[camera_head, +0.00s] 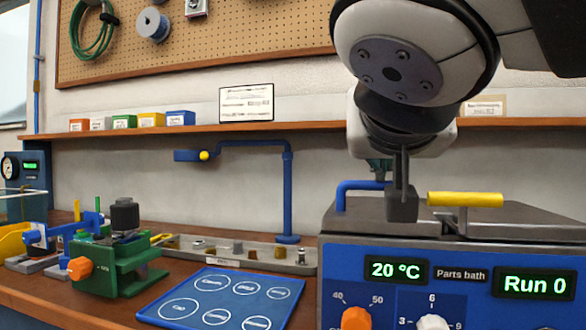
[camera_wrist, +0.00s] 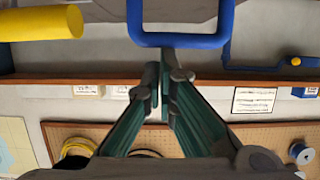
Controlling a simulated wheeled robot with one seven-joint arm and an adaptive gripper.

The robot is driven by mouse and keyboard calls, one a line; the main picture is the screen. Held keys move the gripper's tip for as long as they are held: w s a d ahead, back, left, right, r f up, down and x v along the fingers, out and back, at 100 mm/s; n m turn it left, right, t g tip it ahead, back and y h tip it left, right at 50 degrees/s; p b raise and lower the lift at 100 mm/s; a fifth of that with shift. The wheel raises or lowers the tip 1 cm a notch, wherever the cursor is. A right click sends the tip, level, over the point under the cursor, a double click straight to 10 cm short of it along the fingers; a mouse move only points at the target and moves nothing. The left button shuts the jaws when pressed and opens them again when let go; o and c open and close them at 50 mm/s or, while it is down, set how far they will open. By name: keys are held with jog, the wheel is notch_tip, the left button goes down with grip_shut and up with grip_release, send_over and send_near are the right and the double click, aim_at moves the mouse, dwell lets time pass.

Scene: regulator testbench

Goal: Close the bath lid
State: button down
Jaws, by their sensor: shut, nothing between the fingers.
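The parts bath (camera_head: 450,262) is a blue box at the right of the head view, with a dark grey top (camera_head: 480,225). A yellow bar handle (camera_head: 465,199) on a pale post stands above that top. It also shows at the upper left of the wrist view (camera_wrist: 40,24). I cannot tell clearly how far the lid is open. A blue bent bar (camera_head: 352,187) rises at the bath's left end. It appears as a blue loop in the wrist view (camera_wrist: 180,40).
A blue mat (camera_head: 215,301) with marked circles lies left of the bath. Behind it are a grey parts rail (camera_head: 240,260) and a blue pipe stand (camera_head: 288,190). A green fixture (camera_head: 118,262) stands at the left. A wooden shelf (camera_head: 330,126) runs along the wall behind.

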jog(key=shift+s+f+b, duration=0.15)
jog(key=shift+f+b, duration=0.2)
jog(key=shift+f, duration=0.2)
jog(key=shift+s+f+b, duration=0.15)
jog(key=shift+f+b, duration=0.2)
jog(key=shift+f, duration=0.2)
jog(key=shift+a+f, duration=0.15)
jog(key=shift+s+a, duration=0.1)
notch_tip(320, 180, up, 6)
jog(key=p, duration=0.2)
jog(key=s+a+f+b, duration=0.2)
jog(key=s+f+b, duration=0.2)
jog(key=s+b, duration=0.2)
jog(key=shift+s+f, duration=0.3)
jog(key=shift+s, duration=0.5)
